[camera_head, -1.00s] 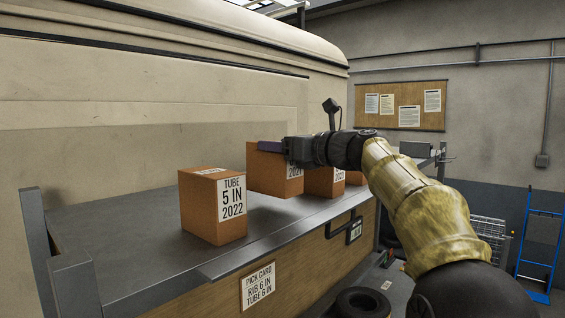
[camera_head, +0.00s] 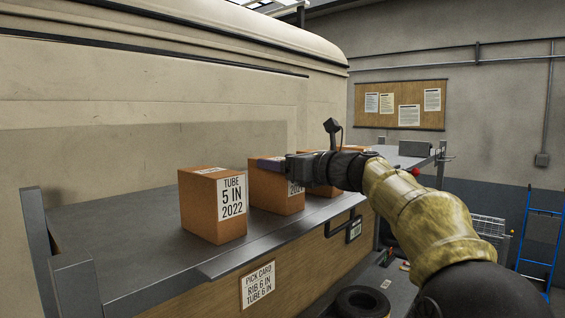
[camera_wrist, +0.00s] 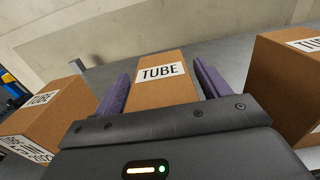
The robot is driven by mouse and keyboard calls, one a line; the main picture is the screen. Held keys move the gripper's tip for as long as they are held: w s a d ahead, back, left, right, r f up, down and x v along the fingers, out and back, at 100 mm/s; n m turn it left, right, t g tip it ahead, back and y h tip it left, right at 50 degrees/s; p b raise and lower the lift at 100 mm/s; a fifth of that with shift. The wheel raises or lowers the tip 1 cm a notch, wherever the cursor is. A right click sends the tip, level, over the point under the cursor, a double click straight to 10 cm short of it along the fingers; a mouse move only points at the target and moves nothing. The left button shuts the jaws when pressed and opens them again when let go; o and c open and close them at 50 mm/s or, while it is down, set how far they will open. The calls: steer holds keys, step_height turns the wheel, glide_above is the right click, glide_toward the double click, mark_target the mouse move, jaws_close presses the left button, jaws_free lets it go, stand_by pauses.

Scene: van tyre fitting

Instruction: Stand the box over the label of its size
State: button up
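A brown cardboard box (camera_head: 268,192) is between the purple fingers of my gripper (camera_head: 270,166), near the middle of the shelf (camera_head: 130,244). Its top label reads TUBE in the wrist view (camera_wrist: 160,92). The fingers (camera_wrist: 162,88) lie along both its sides and appear to touch it. Its front label is mostly hidden by my gripper, so its size cannot be read. It is upright and on or just above the shelf. A box labelled TUBE 5 IN 2022 (camera_head: 211,207) stands to its left. The size label for the held box is not visible.
Another box (camera_head: 322,190) stands to the right, partly behind my arm. The left part of the shelf is clear.

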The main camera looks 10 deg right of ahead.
steer(key=shift+o, duration=0.3)
steer(key=shift+r, duration=0.1)
steer(key=shift+r, duration=0.15)
steer(key=b+v, duration=0.5)
steer(key=v, duration=0.7)
steer(key=shift+b, duration=0.35)
